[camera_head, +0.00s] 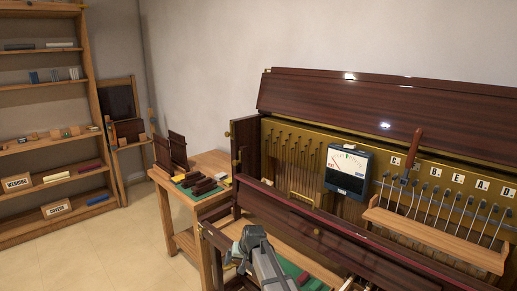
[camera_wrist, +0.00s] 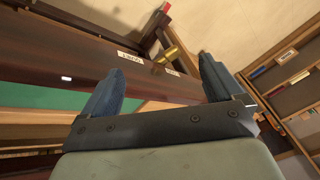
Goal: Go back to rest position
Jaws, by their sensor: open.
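My gripper (camera_wrist: 160,90) shows in the wrist view with its two dark blue fingers wide apart and nothing between them. In the head view my gripper (camera_head: 252,236) is at the bottom centre, low in front of the piano (camera_head: 350,225), and its fingertips are hard to make out. In the wrist view a dark red-brown wooden rail (camera_wrist: 60,52) with small white labels and a brass knob (camera_wrist: 172,53) lies beyond the fingers. I cannot tell whether a finger touches it.
A meter (camera_head: 348,168) stands against the gold piano frame. A red-handled tool (camera_head: 413,145) is upright near several hooked wires above a wooden ledge (camera_head: 440,232). A small side table (camera_head: 205,165) carries dark blocks. Shelves (camera_head: 40,135) stand at left; the floor (camera_head: 125,240) between is clear.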

